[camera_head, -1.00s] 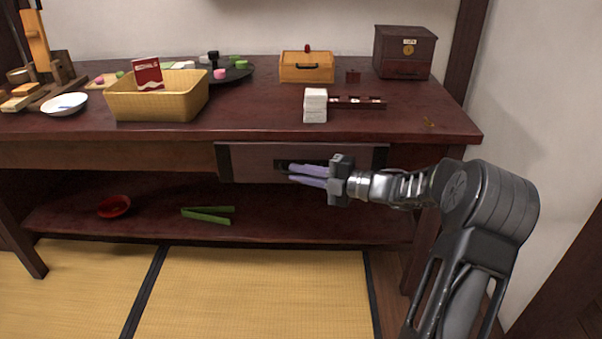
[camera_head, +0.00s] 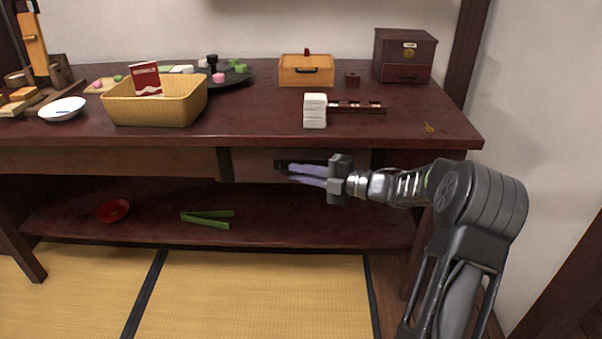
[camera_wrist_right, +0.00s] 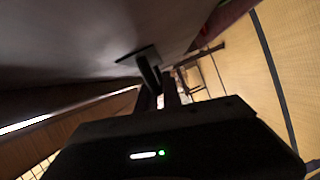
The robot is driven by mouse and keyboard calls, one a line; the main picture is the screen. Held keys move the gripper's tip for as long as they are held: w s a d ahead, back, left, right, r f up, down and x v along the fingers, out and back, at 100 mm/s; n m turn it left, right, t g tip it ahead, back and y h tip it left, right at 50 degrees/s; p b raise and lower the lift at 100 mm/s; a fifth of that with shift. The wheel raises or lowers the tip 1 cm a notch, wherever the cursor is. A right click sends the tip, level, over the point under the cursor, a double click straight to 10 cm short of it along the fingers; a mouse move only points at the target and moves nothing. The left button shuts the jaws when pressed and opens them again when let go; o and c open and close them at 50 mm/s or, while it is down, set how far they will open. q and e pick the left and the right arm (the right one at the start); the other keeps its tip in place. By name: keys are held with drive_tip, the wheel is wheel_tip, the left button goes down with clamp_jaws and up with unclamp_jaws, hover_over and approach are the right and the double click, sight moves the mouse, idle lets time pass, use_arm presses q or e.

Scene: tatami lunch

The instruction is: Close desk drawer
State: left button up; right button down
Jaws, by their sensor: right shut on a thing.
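The desk drawer (camera_head: 250,166) is a brown front under the right part of the dark red desk top. Its face looks flush or nearly flush with the desk's apron. A dark handle (camera_head: 282,165) sits on its front, partly hidden by my fingers. My right gripper (camera_head: 290,174) comes in from the right, its pale purple fingers shut at the handle. In the right wrist view the drawer front (camera_wrist_right: 75,45) fills the upper left, and the fingers (camera_wrist_right: 158,82) meet the handle (camera_wrist_right: 138,54). My left gripper is not in view.
On the desk top stand a wicker basket (camera_head: 150,112), a white stack (camera_head: 315,111), an orange box (camera_head: 306,71) and a dark chest (camera_head: 404,57). The lower shelf (camera_head: 300,225) holds green tongs (camera_head: 208,219) and a red bowl (camera_head: 113,210). Tatami (camera_head: 255,295) lies clear in front.

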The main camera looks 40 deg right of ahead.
drive_tip(key=c, duration=1.5)
unclamp_jaws()
drive_tip(key=shift+w+d, duration=0.1)
drive_tip(key=shift+d, duration=0.05)
drive_tip(key=p+v, duration=0.2)
drive_tip(key=v, duration=0.5)
drive_tip(key=shift+s+d, duration=0.2)
drive_tip(key=shift+s, duration=0.15)
